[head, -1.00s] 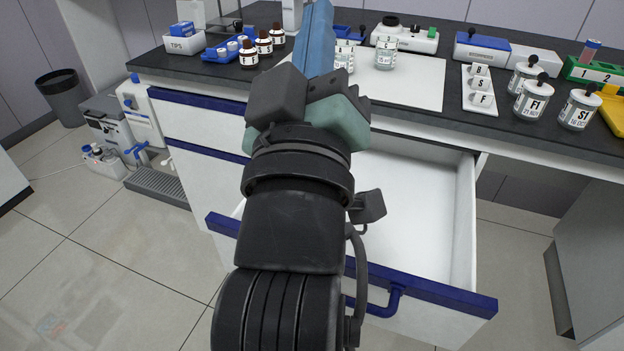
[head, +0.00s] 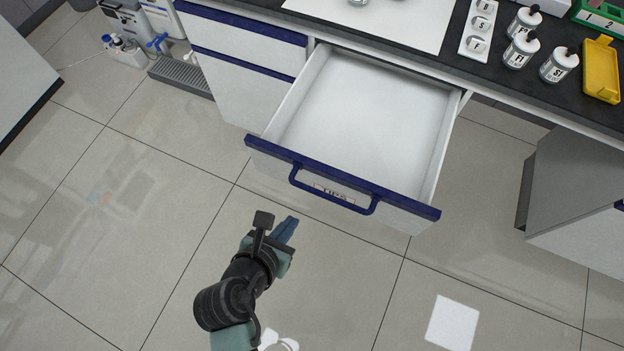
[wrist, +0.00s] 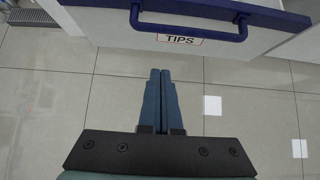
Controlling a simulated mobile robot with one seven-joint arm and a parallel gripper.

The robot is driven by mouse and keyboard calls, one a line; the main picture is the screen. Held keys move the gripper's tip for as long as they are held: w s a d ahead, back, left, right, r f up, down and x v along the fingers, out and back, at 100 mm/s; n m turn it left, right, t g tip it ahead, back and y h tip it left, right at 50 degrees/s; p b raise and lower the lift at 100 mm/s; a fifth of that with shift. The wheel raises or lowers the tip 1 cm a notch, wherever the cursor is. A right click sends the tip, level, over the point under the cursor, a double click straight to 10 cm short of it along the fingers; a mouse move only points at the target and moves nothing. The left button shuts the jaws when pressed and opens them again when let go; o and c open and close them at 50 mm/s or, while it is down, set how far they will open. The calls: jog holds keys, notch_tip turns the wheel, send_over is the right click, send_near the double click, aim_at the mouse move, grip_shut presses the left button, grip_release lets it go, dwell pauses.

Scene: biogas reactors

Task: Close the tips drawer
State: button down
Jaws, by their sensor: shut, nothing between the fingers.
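The tips drawer (head: 405,206) is pulled far out from under the bench, and its white inside looks empty. Its front has a blue top edge, a blue bar handle (head: 333,196) and a label reading TIPS. In the wrist view the handle (wrist: 188,31) and the TIPS label (wrist: 180,39) are at the top, beyond my fingertips. My gripper (head: 290,225) is shut and empty, in front of the drawer and to the left of the handle in the head view. In the wrist view my gripper's blue fingers (wrist: 160,72) lie together, apart from the drawer front.
The dark bench top (head: 470,68) holds white bottles (head: 521,48), a yellow tray (head: 601,70) and a white mat. Closed drawers (head: 245,40) are left of the open one. A grey cabinet (head: 575,185) stands at right.

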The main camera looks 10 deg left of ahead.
aim_at(317, 184)
jog(key=b+x, duration=0.1)
jog(key=x, duration=0.3)
jog(key=w+r+x, duration=0.1)
jog(key=x, duration=0.3)
jog(key=b+x, duration=0.1)
jog(key=x, duration=0.3)
jog(key=shift+w+d+r+b, duration=0.2)
jog(key=shift+w+r+b, duration=0.1)
jog(key=shift+w, duration=0.1)
jog(key=shift+w+d, duration=0.1)
jog(key=shift+w, duration=0.25)
